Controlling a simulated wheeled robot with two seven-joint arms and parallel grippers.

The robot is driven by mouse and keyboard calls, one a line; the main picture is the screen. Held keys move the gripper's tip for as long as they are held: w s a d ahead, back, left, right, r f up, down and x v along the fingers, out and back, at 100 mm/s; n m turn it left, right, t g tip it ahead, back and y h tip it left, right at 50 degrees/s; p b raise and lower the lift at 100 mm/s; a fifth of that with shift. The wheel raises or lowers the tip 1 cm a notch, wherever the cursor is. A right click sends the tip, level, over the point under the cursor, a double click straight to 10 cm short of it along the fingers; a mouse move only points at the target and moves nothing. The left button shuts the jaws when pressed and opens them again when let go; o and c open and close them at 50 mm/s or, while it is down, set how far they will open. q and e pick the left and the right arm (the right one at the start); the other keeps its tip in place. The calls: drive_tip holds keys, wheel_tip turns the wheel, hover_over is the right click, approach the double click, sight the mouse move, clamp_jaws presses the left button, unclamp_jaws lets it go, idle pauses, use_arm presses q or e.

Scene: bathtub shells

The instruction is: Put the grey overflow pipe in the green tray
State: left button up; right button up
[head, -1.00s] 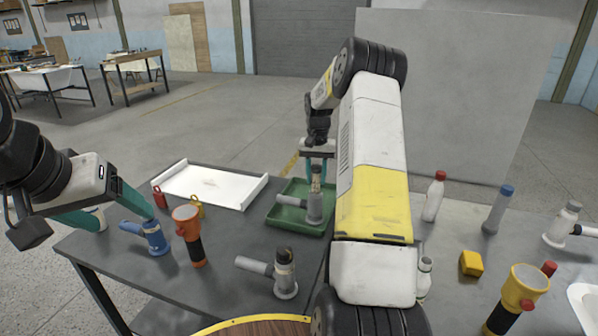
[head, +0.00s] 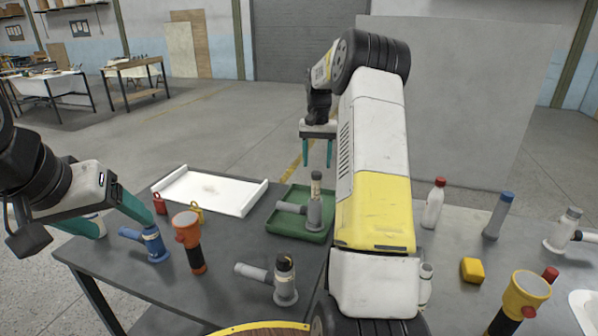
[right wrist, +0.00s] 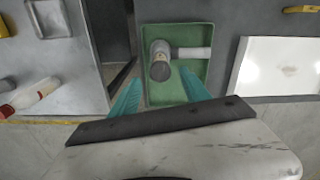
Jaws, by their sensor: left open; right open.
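A grey overflow pipe (head: 314,210) with a side branch and a tan top stands upright in the green tray (head: 283,225). The right wrist view shows the pipe (right wrist: 160,66) inside the tray (right wrist: 151,35) from above, its branch pointing right. My right gripper (head: 318,166) is open and empty above the pipe, apart from it. A second grey pipe (head: 286,282) with a black top stands on the dark table outside the tray. My left gripper (head: 126,226) is open at the left, close to a blue pipe (head: 155,245); I cannot tell whether they touch.
An orange flashlight (head: 190,240) stands near the blue pipe. A white tray (head: 212,192) lies behind, with red (head: 159,204) and yellow (head: 197,212) small items before it. The right table holds a white bottle (head: 433,207), a yellow block (head: 472,270) and a yellow flashlight (head: 522,298).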

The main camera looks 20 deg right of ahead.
wheel_tip(320, 180, up, 3)
drive_tip(key=shift+r, duration=0.15)
drive_tip(key=s+a+r+n+t, duration=0.3)
drive_tip(key=s+a+r, duration=0.95)
drive_tip(key=s, duration=0.35)
drive_tip(key=s+a+f+n+t+y, duration=0.1)
drive_tip(key=s+a, duration=0.2)
drive_tip(key=s, duration=0.6)
drive_tip(key=s+a+f+n+t+y, duration=0.1)
drive_tip(key=s+a+t, duration=0.1)
drive_tip(key=s, duration=0.7)
drive_tip(key=shift+s+a+f+n, duration=0.25)
drive_tip(key=shift+a+f+n, duration=0.15)
drive_tip(key=shift+a, duration=0.25)
